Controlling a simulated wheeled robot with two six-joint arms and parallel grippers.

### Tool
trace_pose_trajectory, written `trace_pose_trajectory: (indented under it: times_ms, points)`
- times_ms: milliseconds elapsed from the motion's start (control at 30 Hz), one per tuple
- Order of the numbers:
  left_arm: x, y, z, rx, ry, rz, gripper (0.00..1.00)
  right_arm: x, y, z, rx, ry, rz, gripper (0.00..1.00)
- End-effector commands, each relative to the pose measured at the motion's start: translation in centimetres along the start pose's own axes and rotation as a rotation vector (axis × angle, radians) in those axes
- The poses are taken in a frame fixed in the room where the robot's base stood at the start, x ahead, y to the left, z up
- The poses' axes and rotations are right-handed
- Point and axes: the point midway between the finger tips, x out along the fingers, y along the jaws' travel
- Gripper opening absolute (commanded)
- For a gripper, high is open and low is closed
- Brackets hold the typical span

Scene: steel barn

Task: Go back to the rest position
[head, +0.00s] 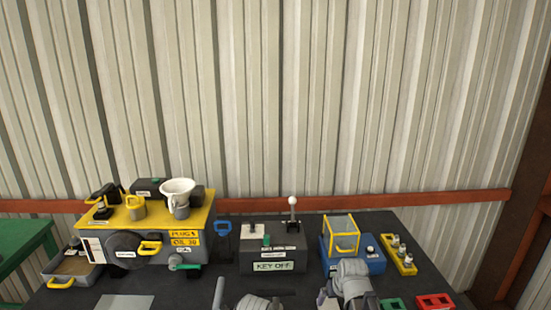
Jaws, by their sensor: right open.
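My right gripper (348,283) shows at the lower edge, right of the middle, over the dark table. It is open, and I see nothing between its fingers.
A yellow-topped engine unit (205,218) with a white funnel (178,186) stands at left. A grey tray (52,269) is beside it. A blue box (372,268) with a yellow frame, a yellow rack (401,263) and red (434,301) and green (393,303) trays are at right.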

Motion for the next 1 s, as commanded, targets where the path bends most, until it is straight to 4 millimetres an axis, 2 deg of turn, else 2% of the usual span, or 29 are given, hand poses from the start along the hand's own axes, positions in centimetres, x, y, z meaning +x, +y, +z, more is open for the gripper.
trace_pose_trajectory:
  times_ms: [33, 100, 600, 1000]
  points:
    - [1.3, 0.1, -0.1, 0.0, 0.0, 0.0, 1.0, 1.4, 0.0, 0.1, 0.0, 0.0, 0.0, 1.0]
    - [2.2, 0.2, -0.1, -0.001, 0.0, 0.0, 1.0, 2.3, 0.0, 0.1, 0.0, 0.0, 0.0, 1.0]
    - [8.0, 0.8, -0.5, -0.001, 0.0, 0.0, 1.0, 8.6, 0.0, 0.1, 0.0, 0.0, 0.0, 1.0]
    - [8.3, 0.8, -0.5, -0.001, 0.0, 0.0, 1.0, 9.1, 0.0, 0.1, 0.0, 0.0, 0.0, 1.0]
